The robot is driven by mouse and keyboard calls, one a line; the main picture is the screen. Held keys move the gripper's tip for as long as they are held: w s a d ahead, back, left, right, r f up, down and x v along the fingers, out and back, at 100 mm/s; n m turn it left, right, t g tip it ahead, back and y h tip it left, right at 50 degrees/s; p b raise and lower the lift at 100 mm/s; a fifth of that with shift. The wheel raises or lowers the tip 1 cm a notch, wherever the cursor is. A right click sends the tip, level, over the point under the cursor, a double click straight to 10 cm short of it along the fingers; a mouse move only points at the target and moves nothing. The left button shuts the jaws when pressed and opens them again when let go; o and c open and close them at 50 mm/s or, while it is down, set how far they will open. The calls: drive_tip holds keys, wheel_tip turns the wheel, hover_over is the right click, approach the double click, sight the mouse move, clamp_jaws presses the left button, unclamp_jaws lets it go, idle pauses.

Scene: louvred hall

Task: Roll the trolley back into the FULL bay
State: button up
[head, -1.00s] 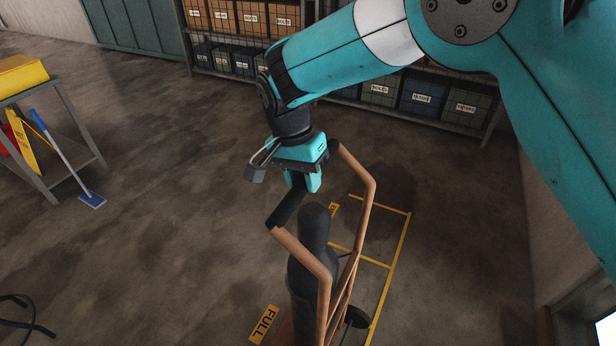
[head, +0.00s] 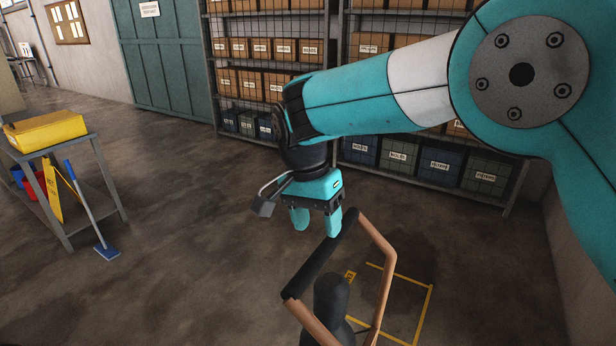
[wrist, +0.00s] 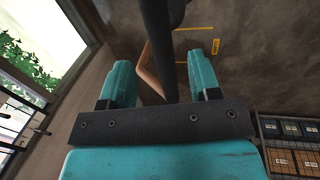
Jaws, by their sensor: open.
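The trolley has a copper-brown tube frame (head: 378,245) with a black grip bar (head: 315,268) across its top. A dark cylinder (head: 331,298) stands in it; the lower trolley is out of view. My gripper (head: 317,222) is open and empty, fingers pointing down at the far end of the grip bar. One fingertip overlaps the bar in the picture; I cannot tell if they touch. In the wrist view, the bar (wrist: 158,45) runs between the open fingers (wrist: 163,82). Yellow floor lines (head: 428,310) mark a bay beyond the trolley. Its small yellow label (head: 350,276) is unreadable.
Shelving with labelled boxes (head: 397,155) lines the back wall. A grey table (head: 62,205) with a yellow case (head: 44,131) stands at left, a blue-headed mop (head: 107,251) beside it. The floor between is open. A wall (head: 585,240) bounds the right.

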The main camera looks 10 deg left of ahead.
wheel_tip(320, 180, up, 11)
drive_tip(key=a+p, duration=0.2)
drive_tip(key=p, duration=0.4)
drive_tip(key=shift+w, duration=0.45)
drive_tip(key=shift+r, duration=0.1)
drive_tip(key=s+d+r+n+t+y+b, duration=0.1)
drive_tip(key=s+d+n+b, duration=0.15)
drive_tip(key=d, duration=0.45)
drive_tip(key=s+d+r+n+b, duration=0.1)
drive_tip(key=d+n, duration=0.2)
drive_tip(key=d, duration=0.4)
drive_tip(key=s+d+f+n+y+b, duration=0.1)
drive_tip(key=s+d+f+n+y, duration=0.1)
drive_tip(key=s, duration=0.8)
drive_tip(key=s+d+f+n+y+b, duration=0.2)
drive_tip(key=s+d+f+n+y, duration=0.1)
drive_tip(key=s, duration=0.7)
drive_tip(key=shift+d+f+n, duration=0.65)
drive_tip(key=shift+d+f, duration=0.1)
drive_tip(key=shift+d, duration=0.45)
drive_tip(key=shift+s, duration=0.1)
